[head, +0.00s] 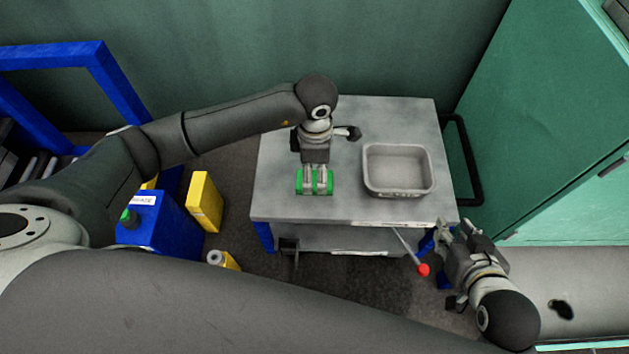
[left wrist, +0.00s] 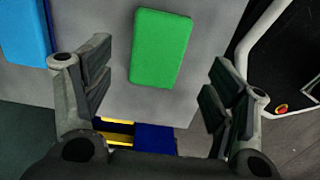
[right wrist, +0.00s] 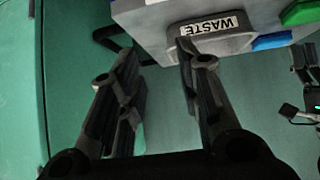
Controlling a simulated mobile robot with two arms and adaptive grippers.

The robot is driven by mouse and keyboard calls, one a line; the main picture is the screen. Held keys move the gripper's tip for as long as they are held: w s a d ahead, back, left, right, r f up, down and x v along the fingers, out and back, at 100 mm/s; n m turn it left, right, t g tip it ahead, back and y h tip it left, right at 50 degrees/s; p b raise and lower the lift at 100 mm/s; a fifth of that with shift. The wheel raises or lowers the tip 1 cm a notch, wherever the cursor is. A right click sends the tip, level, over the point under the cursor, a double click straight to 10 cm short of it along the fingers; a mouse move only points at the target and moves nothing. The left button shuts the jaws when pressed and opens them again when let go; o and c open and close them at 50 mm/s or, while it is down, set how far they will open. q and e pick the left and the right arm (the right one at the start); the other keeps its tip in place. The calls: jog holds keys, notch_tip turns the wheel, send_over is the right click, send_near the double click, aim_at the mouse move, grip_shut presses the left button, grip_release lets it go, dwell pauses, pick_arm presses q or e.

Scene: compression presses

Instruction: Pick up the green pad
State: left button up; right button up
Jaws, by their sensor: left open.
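The green pad (head: 330,183) lies flat on the grey table, left of the tray in the head view. It shows whole in the left wrist view (left wrist: 160,48), and part of it shows at the right edge of the right wrist view (right wrist: 303,12). My left gripper (head: 316,182) is over the pad, its fingers partly covering it in the head view. In the left wrist view the left gripper (left wrist: 157,65) is open, with the pad framed between its spread fingers and not touched by them. My right gripper (head: 455,231) is open and empty beyond the table's front right corner.
A grey bin (head: 398,193) labelled WASTE stands on the table (head: 280,205). A blue pad (left wrist: 22,32) lies near the green one. A red-knobbed lever (head: 423,270) sticks out in front. Blue and yellow containers (head: 205,202) stand left; a green cabinet (head: 555,120) is right.

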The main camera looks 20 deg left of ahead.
aim_at(314, 179)
pick_arm(q)
notch_tip(314, 179, down, 5)
jog(key=shift+a+r+b, duration=0.15)
jog(key=shift+r+b, duration=0.05)
jog(key=shift+b, duration=0.55)
jog(key=shift+w+f, duration=0.1)
jog(key=shift+f, duration=0.2)
pick_arm(e)
jog(key=w+a+r+t+y, duration=0.1)
jog(key=w+a+r+t, duration=0.1)
jog(key=w+r+t, duration=0.2)
notch_tip(314, 179, up, 2)
jog(key=shift+w+r, duration=0.1)
jog(key=shift+w, duration=0.35)
jog(key=shift+a, duration=0.1)
pick_arm(q)
jog(key=c, duration=0.9)
